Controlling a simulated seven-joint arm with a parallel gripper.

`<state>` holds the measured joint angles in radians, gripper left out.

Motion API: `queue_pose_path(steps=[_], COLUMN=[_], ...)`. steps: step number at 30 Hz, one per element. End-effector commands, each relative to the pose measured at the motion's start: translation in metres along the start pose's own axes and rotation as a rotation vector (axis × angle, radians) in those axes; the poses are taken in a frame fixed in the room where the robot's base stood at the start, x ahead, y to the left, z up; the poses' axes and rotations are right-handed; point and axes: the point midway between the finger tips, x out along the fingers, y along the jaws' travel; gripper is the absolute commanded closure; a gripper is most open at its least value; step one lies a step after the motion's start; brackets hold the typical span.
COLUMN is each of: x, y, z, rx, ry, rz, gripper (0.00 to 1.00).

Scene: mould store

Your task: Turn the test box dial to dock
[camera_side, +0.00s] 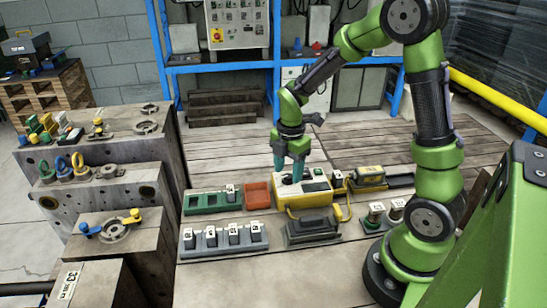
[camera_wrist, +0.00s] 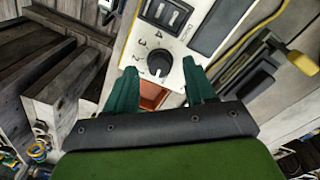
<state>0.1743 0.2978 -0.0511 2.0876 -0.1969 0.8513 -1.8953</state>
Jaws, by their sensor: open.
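The test box (camera_side: 318,190) is a cream-yellow box on the wooden bench in the side view. Its pale top panel also shows in the wrist view (camera_wrist: 178,48), with a row of dark switches or slots. The black round dial (camera_wrist: 158,64) sits near the panel's end, with small numerals beside it. I cannot read its setting for sure, and no dock label is legible. My gripper (camera_side: 290,179) points down over the left part of the box. In the wrist view my gripper (camera_wrist: 160,72) is open, with one teal finger on each side of the dial; contact is not visible.
Left of the box are a red-orange bin (camera_side: 257,195) and a green tray (camera_side: 205,203). In front stand a grey rack of labelled blocks (camera_side: 222,240) and a dark device (camera_side: 313,231). Bare planks lie behind.

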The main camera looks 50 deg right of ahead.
Motion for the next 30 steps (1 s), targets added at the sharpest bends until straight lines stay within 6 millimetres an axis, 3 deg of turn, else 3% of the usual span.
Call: queue_pose_path(steps=[12,23,30], x=[0.0097,0.0093,0.0092], y=[-0.0001,0.0000,0.0000], z=[0.0001,0.0000,0.0000], rx=[0.000,0.000,0.017], ry=[0.000,0.000,-0.001], rz=[0.001,0.001,0.001], gripper=[0.45,0.99,1.00])
